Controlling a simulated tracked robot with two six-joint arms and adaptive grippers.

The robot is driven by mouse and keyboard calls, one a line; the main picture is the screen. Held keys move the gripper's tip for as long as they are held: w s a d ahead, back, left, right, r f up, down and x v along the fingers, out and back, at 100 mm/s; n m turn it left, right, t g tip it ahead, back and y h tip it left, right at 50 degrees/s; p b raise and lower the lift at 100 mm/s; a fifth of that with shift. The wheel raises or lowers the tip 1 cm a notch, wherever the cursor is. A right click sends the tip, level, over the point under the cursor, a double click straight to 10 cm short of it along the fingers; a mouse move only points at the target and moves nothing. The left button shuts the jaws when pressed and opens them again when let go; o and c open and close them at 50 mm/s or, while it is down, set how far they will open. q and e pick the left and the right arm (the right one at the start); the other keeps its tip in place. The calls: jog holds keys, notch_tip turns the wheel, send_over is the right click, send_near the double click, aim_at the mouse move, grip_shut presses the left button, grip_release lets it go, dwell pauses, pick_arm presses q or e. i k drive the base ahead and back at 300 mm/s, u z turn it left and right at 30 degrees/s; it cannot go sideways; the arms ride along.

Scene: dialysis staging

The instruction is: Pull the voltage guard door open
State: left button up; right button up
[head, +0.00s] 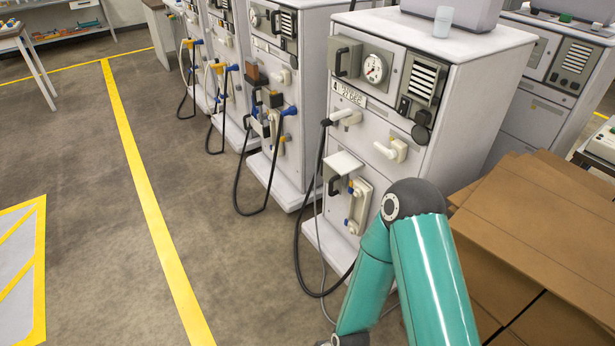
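The nearest white machine (450,120) stands right of centre. At its upper front, a grey panel with a dark pull handle (341,63) sits beside a round white dial (375,68); it looks shut. Lower down, a cream panel (358,205) with a dark handle (334,187) and blue and yellow fittings has a white ledge over it. No readable label tells me which is the voltage guard door. My teal arm bends in front of the machine's lower right, hiding part of it. Neither of my grippers is in view.
Similar machines with hanging dark hoses stand in a row to the left. A dark hose (297,235) loops beside the nearest machine's base. Cardboard boxes (540,225) stand close on the right. The floor (80,150) on the left is open, with yellow lines.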

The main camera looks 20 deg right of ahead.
aim_at(333, 179)
jog(key=i, duration=1.3)
jog(key=z, duration=0.45)
